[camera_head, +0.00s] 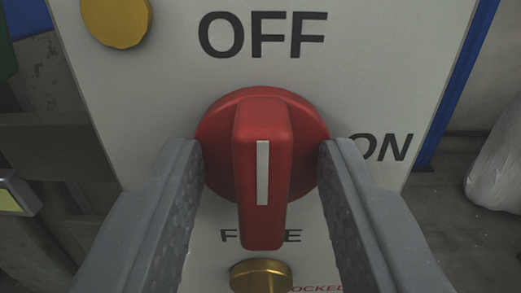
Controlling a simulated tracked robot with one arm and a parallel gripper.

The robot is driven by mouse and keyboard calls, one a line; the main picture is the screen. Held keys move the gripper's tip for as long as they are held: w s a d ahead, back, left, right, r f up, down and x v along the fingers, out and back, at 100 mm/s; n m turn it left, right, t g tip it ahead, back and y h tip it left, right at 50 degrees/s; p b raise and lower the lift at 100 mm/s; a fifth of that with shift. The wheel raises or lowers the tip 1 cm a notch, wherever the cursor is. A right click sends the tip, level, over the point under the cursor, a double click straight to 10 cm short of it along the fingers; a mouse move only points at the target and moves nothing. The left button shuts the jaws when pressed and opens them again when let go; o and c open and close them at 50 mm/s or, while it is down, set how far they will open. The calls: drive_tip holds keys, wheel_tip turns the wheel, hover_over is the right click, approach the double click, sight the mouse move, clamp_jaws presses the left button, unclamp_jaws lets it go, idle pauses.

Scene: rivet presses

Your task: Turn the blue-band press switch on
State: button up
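A red rotary switch (262,200) sits on a pale panel (390,60) in the middle of the view. Its handle stands vertical, with a white mark line on it. The word OFF is above the switch and ON is to its right. My gripper (262,165) is open, with one grey finger on each side of the switch. The fingers flank the round red base, and gaps remain between them and the raised handle. Whether they touch the base I cannot tell. Lettering below the switch is partly hidden by the handle.
A brass round part (117,20) is on the panel at upper left, and another brass knob (261,276) is below the switch. A blue post (455,90) runs along the right. A pale wrapped object (498,165) stands at far right. Grey machinery is at left.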

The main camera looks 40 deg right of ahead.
clamp_jaws()
